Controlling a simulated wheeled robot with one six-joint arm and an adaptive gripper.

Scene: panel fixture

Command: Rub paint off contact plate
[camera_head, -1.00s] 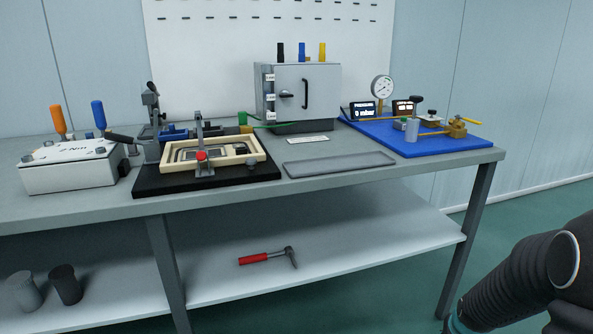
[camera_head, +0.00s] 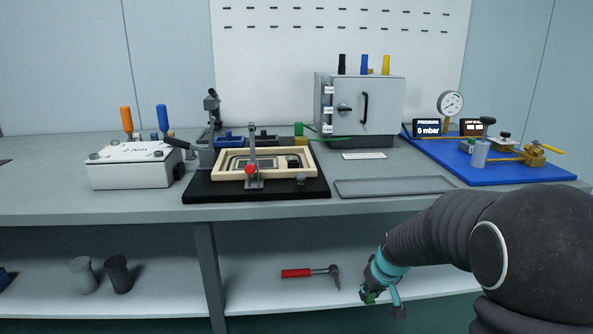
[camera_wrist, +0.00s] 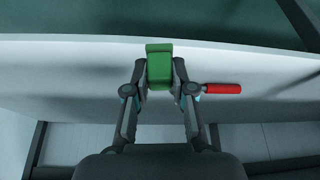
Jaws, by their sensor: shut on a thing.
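My gripper (camera_head: 378,293) hangs in front of the bench, near the lower shelf's front edge. It is shut on a green block (camera_wrist: 159,62), held between both fingertips in the wrist view. Only a small green part (camera_head: 370,297) shows in the head view. A cream frame fixture (camera_head: 310,153) sits on a black base (camera_head: 205,190) on the bench top, with a clamp with a red knob (camera_head: 250,170) at its front. I cannot tell for sure which surface is the contact plate, and no paint is clearly visible.
A red-handled tool (camera_head: 297,272) lies on the lower shelf (camera_head: 250,300), left of my gripper. A white box (camera_head: 130,172), a grey cabinet (camera_head: 375,95), an empty grey tray (camera_head: 400,186) and a blue mat (camera_head: 500,177) with a gauge stand on the bench.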

